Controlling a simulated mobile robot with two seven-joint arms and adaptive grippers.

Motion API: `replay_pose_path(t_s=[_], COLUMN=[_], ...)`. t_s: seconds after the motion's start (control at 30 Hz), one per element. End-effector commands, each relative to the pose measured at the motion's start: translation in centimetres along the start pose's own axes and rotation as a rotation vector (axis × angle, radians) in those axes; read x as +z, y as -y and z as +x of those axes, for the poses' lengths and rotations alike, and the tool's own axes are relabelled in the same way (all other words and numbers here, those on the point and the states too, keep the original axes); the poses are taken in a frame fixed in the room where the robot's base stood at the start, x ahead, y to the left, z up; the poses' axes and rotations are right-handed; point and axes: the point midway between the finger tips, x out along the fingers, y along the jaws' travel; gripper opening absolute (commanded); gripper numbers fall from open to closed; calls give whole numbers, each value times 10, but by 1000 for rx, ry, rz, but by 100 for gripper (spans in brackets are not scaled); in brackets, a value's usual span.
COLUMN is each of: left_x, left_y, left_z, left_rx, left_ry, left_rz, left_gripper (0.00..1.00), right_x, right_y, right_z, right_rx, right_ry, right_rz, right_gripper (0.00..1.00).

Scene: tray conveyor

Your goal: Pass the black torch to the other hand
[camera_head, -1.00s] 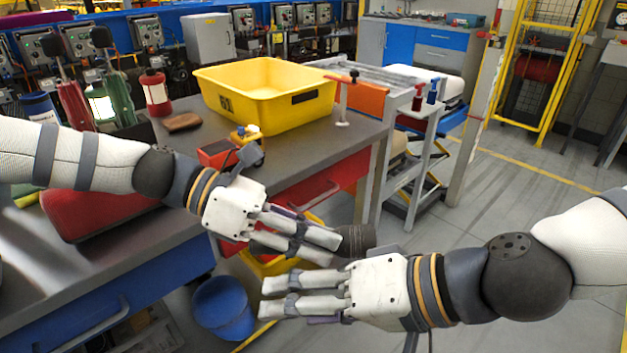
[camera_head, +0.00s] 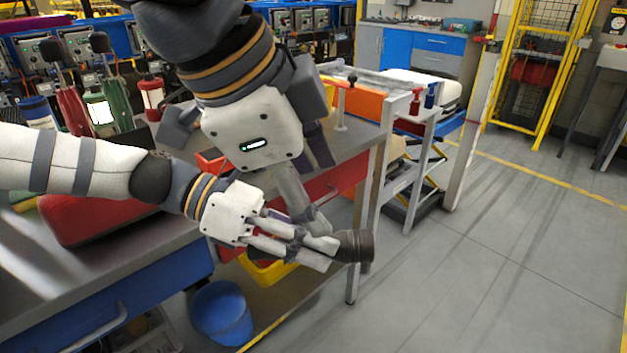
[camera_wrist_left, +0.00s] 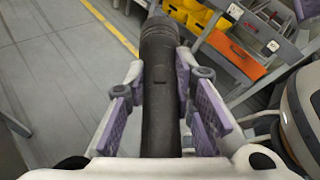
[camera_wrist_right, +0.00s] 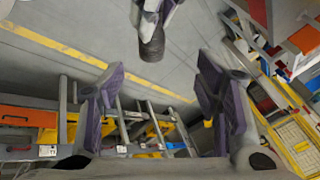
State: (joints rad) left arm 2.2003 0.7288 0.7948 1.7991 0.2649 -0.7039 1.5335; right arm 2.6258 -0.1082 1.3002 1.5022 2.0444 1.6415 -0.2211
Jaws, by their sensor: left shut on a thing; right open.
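The black torch (camera_head: 354,247) is held by my left gripper (camera_head: 300,247) beyond the front edge of the workbench, its ribbed head sticking out to the right. In the left wrist view the torch (camera_wrist_left: 160,90) lies lengthwise between the purple finger pads, which are shut on it. My right gripper (camera_head: 315,195) reaches down from above, over the left gripper in the head view. In the right wrist view its fingers (camera_wrist_right: 160,105) are wide apart with nothing between them. The torch's head (camera_wrist_right: 152,48) shows there beyond the fingertips, at the top. The torch's body is partly hidden by fingers.
The grey workbench (camera_head: 190,258) carries a red case (camera_head: 100,208) and several lanterns. A blue bin (camera_head: 222,312) stands on the floor below. A white trolley (camera_head: 425,165) stands beyond the bench. The floor to the right is open.

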Motion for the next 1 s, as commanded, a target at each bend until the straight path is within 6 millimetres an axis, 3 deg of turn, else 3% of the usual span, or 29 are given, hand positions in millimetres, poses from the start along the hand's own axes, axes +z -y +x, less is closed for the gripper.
replay_pose_path(t_s=[0.17, 0.4, 0.6, 0.97, 1.0], left_x=[0, 0, 0, 0, 0], left_y=[0, 0, 0, 0, 0], left_z=[0, 0, 0, 0, 0], left_rx=[0, 0, 0, 0, 0], left_ry=[1, 1, 1, 1, 1], left_rz=[0, 0, 0, 1, 1], left_gripper=[0, 0, 0, 0, 0], right_x=[-1, -2, -3, -3, -3], right_y=[-10, -12, -12, -12, -12], right_z=[13, 72, 107, 117, 117], right_rx=[38, 38, 36, 33, 33], right_ry=[-25, -24, -21, -21, -21], right_rz=[4, 3, 5, 4, 4], right_gripper=[58, 58, 58, 58, 54])
